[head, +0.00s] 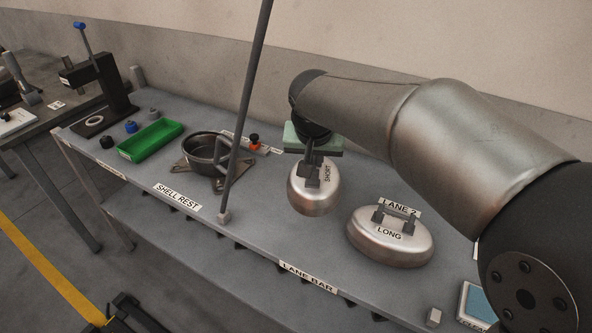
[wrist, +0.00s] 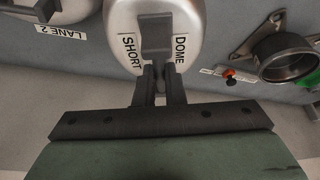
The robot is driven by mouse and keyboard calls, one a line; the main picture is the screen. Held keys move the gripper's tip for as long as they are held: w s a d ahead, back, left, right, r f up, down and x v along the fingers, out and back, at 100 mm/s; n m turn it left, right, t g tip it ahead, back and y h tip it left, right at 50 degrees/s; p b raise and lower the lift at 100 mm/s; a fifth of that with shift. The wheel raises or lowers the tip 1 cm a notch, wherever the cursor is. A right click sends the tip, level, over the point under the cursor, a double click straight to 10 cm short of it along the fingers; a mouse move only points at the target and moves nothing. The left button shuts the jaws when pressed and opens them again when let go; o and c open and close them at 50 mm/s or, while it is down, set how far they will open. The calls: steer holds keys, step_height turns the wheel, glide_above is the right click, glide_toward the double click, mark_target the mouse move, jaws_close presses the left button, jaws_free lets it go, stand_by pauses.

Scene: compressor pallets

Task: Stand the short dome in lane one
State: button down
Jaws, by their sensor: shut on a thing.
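The short dome (head: 314,198) is a rounded silver metal cap with a dark handle, marked SHORT. My gripper (head: 313,172) is shut on its handle. In the wrist view the dome (wrist: 191,25) shows its label SHORT DOME, and my gripper's fingers (wrist: 158,85) close on the dark handle. The dome is over the bench, left of the long dome and apart from it. I cannot tell whether its lower rim touches the bench. A lane one label is not visible. The LANE 2 label (head: 400,207) is beside the long dome.
The long dome (head: 390,247) stands at the right in lane two. A thin grey post (head: 243,115) rises from the bench front. Behind it are a dark pot-like shell (head: 205,147) on a stand, an orange-knobbed clamp (head: 254,142) and a green tray (head: 150,143).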

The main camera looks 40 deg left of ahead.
mark_target(291, 173)
steer(key=shift+w+a+f+p, duration=0.35)
steer(key=shift+a+f, duration=0.85)
steer(key=shift+f, duration=0.45)
steer(key=shift+w+a+f+p, duration=0.3)
steer(key=shift+w+a+f, duration=0.1)
steer(key=shift+a+f, duration=1.05)
steer(key=shift+w+a+f+p, duration=0.35)
steer(key=shift+a+f, duration=0.65)
steer(key=shift+f, duration=0.85)
steer(key=shift+f, duration=0.15)
steer(key=c, duration=1.6)
jaws_free()
steer(key=shift+o, duration=0.4)
steer(key=b+v, duration=0.1)
steer(key=v, duration=0.6)
steer(key=shift+s+d+r, duration=0.1)
steer(key=shift+s+r, duration=0.05)
steer(key=shift+r, duration=0.15)
